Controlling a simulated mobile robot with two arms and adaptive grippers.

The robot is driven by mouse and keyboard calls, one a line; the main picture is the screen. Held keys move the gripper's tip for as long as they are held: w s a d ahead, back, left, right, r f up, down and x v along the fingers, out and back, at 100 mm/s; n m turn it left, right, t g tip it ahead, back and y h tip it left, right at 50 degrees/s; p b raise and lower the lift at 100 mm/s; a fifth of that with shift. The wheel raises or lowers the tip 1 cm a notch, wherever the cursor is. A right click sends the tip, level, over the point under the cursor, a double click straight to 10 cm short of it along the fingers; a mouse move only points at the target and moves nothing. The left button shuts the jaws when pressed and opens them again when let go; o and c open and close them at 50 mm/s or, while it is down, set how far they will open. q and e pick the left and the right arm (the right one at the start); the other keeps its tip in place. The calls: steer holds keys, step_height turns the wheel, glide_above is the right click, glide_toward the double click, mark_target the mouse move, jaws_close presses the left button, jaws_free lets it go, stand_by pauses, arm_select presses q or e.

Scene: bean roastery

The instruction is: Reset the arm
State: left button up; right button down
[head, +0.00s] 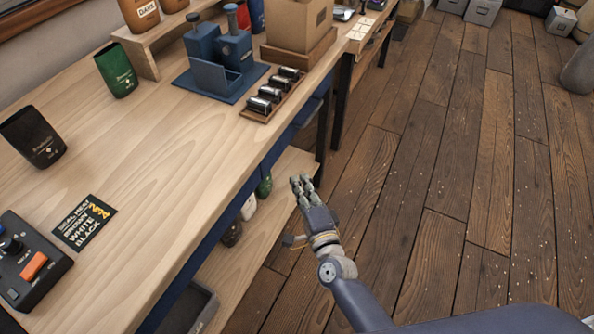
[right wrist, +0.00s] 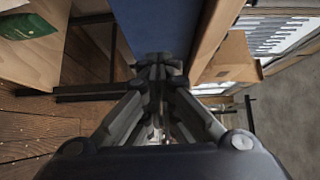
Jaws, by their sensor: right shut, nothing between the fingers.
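My right gripper (head: 302,184) hangs over the wooden floor, just right of the workbench's front edge in the head view. It is empty, with its fingers together. In the right wrist view its fingers (right wrist: 157,72) meet in the middle of the picture, with nothing between them. My right arm comes in from the bottom right of the head view. My left gripper does not show in either view.
The wooden workbench (head: 165,185) fills the left, with a lower shelf (head: 262,240) beneath. On it stand a black bag (head: 33,137), a green bag (head: 117,70), a blue station (head: 215,75), a cardboard box (head: 298,22) and a control box (head: 28,262). The floor (head: 440,160) at right is largely clear.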

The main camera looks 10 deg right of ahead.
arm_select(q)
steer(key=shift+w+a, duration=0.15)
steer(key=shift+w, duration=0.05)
arm_select(e)
steer(key=s, duration=0.3)
steer(key=shift+s+d, duration=0.15)
steer(key=shift+d, duration=0.25)
